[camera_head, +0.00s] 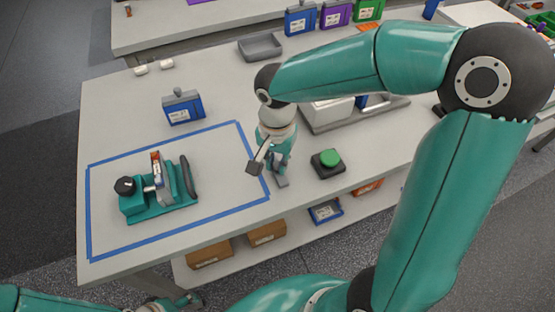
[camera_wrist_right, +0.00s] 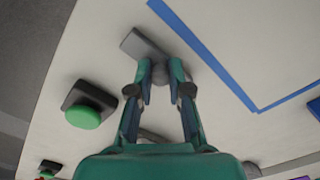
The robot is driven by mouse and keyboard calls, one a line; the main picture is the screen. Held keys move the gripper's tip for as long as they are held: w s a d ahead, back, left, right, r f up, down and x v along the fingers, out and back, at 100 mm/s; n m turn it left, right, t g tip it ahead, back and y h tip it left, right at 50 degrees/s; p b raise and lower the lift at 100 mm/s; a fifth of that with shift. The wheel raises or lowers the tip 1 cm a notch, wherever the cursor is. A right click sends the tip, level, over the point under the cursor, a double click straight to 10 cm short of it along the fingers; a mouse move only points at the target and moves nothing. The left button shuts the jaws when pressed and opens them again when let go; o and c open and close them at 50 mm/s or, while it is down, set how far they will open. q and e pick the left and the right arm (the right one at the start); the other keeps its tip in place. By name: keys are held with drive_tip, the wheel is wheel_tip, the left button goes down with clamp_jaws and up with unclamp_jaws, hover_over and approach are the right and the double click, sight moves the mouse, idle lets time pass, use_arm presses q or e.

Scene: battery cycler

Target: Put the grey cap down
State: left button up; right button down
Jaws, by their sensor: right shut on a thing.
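My right gripper (camera_head: 277,172) points down over the white table, between the blue tape outline and the green button. In the right wrist view its fingertips (camera_wrist_right: 160,88) are closed on a small grey piece, the grey cap (camera_wrist_right: 159,74). A flat grey part (camera_wrist_right: 143,44) shows just beyond the fingertips; I cannot tell if it belongs to the cap. This grey part also shows below the gripper in the head view (camera_head: 282,182), at or close to the table top. My left gripper (camera_head: 172,303) shows only partly at the bottom edge, and its jaws are unclear.
A teal fixture (camera_head: 160,200) with a black knob stands inside the blue tape outline (camera_head: 88,215). A green button (camera_head: 329,158) on a black base is right of the gripper. A blue container (camera_head: 183,108) and a grey tray (camera_head: 261,48) stand farther back. Bare table lies between them.

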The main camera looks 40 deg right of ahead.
sight(277, 164)
drive_tip(key=c, duration=1.1)
unclamp_jaws()
wheel_tip(277, 164, up, 12)
drive_tip(key=shift+p, duration=0.3)
